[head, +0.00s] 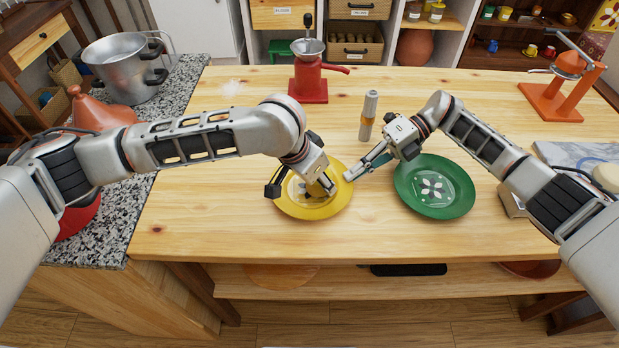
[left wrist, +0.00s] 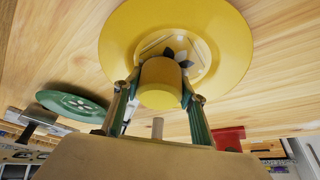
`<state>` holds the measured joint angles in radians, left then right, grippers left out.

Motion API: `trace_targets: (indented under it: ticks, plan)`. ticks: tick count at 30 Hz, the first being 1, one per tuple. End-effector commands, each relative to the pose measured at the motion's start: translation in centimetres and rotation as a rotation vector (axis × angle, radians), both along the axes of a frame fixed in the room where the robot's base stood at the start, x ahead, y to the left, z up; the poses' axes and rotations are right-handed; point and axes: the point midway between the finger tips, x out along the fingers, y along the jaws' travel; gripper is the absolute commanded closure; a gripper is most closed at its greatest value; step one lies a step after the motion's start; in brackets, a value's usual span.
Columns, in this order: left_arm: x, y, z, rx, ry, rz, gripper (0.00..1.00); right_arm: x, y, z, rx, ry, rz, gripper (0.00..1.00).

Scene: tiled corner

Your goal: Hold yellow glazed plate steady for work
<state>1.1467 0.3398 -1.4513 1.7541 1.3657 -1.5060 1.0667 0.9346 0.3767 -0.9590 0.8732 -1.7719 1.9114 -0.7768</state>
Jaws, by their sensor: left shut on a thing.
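The yellow glazed plate (head: 293,208) lies flat on the wooden table, with pale petals at its middle. It fills the top of the left wrist view (left wrist: 228,45). My left gripper (head: 325,188) is over the plate's middle. In the left wrist view its two green-padded fingers (left wrist: 160,92) are shut on a small yellow cylindrical piece (left wrist: 160,84). I cannot tell whether this piece is part of the plate or separate. My right gripper (head: 352,174) has its fingertips by the plate's right rim. Whether they touch it or are shut is unclear.
A green plate (head: 450,207) with a white flower lies to the right. An upright cylinder (head: 368,117) and a red grinder (head: 309,85) stand behind. An orange press (head: 560,92) is at the far right. The table's left and front parts are clear.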

Motion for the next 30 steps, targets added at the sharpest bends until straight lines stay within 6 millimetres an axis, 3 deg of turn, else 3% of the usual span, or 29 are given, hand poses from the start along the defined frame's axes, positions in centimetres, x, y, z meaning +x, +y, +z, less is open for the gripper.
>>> trace_targets:
  ticks: [12,14,16,30]
  plan:
    - [0.2,3.6,-0.1,0.001,0.002,0.002,0.79,0.0,0.0,0.1,0.002,0.0,0.0,1.0]
    - [0.2,3.5,0.3,-0.001,0.0,0.0,0.79,0.0,0.0,0.1,0.001,0.0,0.0,1.0]
    - [0.3,3.5,2.2,-0.001,-0.005,-0.002,0.79,0.0,0.0,0.1,0.001,0.0,0.0,1.0]
    - [0.2,3.5,6.4,0.0,-0.002,-0.001,0.79,0.0,0.0,0.1,0.001,0.0,0.0,1.0]
